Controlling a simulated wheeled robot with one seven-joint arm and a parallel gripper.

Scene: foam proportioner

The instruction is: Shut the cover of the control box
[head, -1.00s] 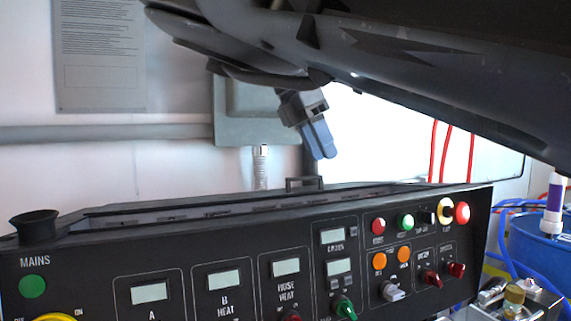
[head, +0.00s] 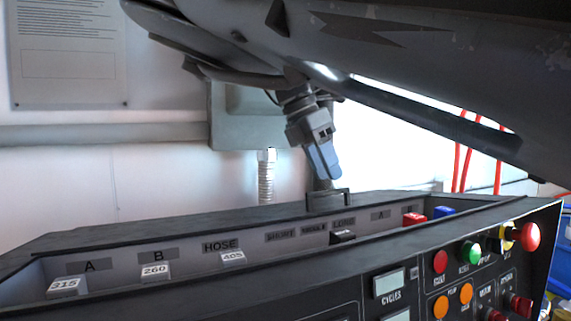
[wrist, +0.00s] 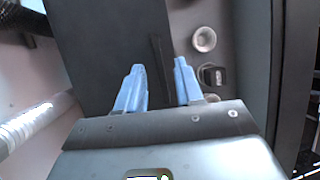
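The black control box (head: 330,295) fills the lower part of the head view. Its top is open, showing a long recess with labels and small buttons. A dark strip (head: 170,218) runs along the recess's back edge and bears a small black handle (head: 343,192); it appears to be the cover, seen nearly edge-on. My gripper (head: 323,163) points down just above the handle, its blue fingers seen from the side. In the wrist view my gripper's fingers (wrist: 158,72) are apart. A thin dark bar (wrist: 158,70) shows between them, and I cannot tell its distance.
A grey wall box (head: 230,120) with a conduit (head: 265,177) stands behind the control box. Red (head: 414,218) and blue (head: 443,211) buttons sit in the recess. A red knob (head: 530,236) projects at the front right. Red hoses (head: 463,160) hang at the right.

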